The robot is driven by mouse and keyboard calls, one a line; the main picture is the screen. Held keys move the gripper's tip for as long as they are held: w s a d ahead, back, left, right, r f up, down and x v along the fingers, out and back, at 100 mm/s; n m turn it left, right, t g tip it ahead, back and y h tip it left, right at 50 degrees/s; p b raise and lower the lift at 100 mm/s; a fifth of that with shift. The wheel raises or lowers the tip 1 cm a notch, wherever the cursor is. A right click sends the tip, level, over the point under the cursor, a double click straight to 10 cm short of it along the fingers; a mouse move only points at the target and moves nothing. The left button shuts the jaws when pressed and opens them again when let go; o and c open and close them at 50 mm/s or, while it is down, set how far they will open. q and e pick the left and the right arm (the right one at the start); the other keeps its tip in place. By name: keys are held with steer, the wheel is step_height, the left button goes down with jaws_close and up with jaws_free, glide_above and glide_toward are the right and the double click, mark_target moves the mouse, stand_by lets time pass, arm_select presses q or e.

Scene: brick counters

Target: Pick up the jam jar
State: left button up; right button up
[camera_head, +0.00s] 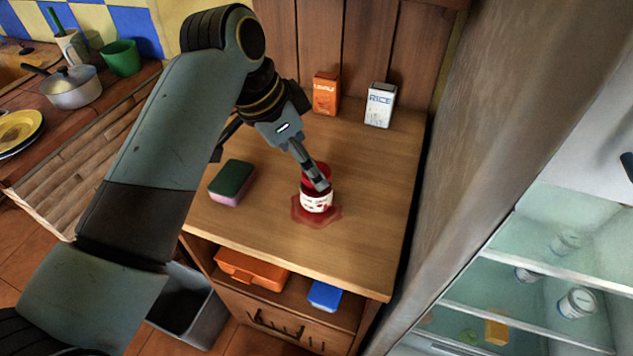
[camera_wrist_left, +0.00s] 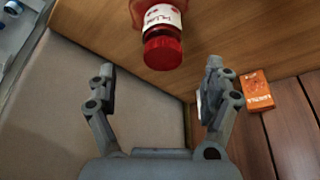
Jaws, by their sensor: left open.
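The jam jar (camera_head: 317,201), red with a white label, stands on the wooden counter in a flat red patch (camera_head: 300,217). My left gripper (camera_head: 320,182) comes in from the upper left, and its finger covers part of the jar in the head view. In the left wrist view the jar (camera_wrist_left: 161,20) shows its red lid at the top middle, beyond the fingertips of the open gripper (camera_wrist_left: 159,72). The space between the fingers is empty there. My right gripper is not in view.
A green and pink sponge (camera_head: 232,181) lies left of the jar. An orange box (camera_head: 326,94) and a white rice box (camera_head: 380,105) stand at the back. An open fridge (camera_head: 545,262) is at the right. The counter's front right is clear.

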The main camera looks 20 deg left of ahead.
mark_target(316, 189)
arm_select(q)
steer(key=x, duration=0.4)
steer(key=shift+w+d+f, duration=0.2)
steer(key=shift+d+f, duration=0.05)
steer(key=shift+d, duration=0.05)
steer(key=x, duration=0.5)
steer(key=shift+w+a+f, duration=0.15)
steer(key=shift+a+f, duration=0.05)
steer(key=shift+f, duration=0.2)
steer(key=c, duration=1.6)
steer(key=shift+r, duration=0.15)
